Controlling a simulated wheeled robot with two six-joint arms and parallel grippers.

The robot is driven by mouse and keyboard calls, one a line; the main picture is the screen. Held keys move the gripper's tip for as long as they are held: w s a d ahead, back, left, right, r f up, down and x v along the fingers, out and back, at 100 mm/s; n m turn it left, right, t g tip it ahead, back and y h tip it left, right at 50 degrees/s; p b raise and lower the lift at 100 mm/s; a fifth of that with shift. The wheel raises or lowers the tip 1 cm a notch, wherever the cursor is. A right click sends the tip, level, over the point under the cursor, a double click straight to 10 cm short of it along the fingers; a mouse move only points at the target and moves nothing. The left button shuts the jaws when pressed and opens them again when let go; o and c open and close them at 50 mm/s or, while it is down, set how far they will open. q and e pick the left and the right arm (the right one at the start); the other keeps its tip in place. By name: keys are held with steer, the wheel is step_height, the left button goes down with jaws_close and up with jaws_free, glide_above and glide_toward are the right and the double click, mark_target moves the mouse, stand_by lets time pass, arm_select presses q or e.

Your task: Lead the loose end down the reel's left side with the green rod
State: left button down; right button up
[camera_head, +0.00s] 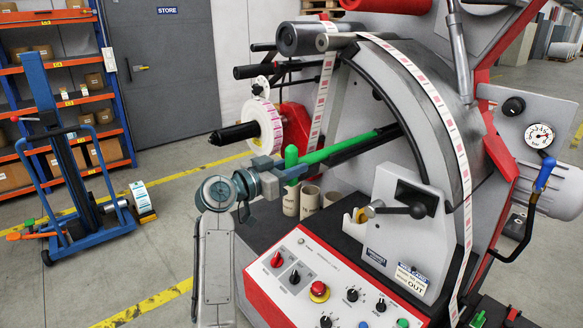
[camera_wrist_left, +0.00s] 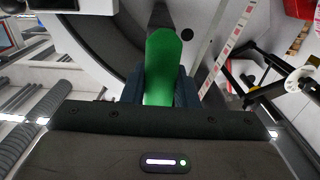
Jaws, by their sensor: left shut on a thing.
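My left gripper (camera_head: 280,178) is shut on the green rod (camera_head: 345,148), beside its upright green part. The rod points right and slightly up, toward the machine's grey face, with a dark far section. In the left wrist view the rod (camera_wrist_left: 162,65) stands between the jaws. The white reel (camera_head: 268,126) with pink labels sits on a black shaft, left of the rod's far part and above the gripper. A label strip (camera_head: 324,90) hangs from the top roller, right of the reel, down toward the rod; its lower end is hidden. My right gripper is not in view.
A control panel (camera_head: 315,278) with knobs and a red button lies below the rod. A grey block with a black lever (camera_head: 405,210) is at right. Floor at left is clear up to a blue trolley (camera_head: 75,170).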

mark_target(286, 156)
arm_select(q)
steer(key=shift+r, duration=0.15)
steer(key=shift+r, duration=0.5)
steer(key=shift+r+p, duration=0.4)
steer(key=shift+r, duration=0.5)
steer(key=shift+r, duration=0.1)
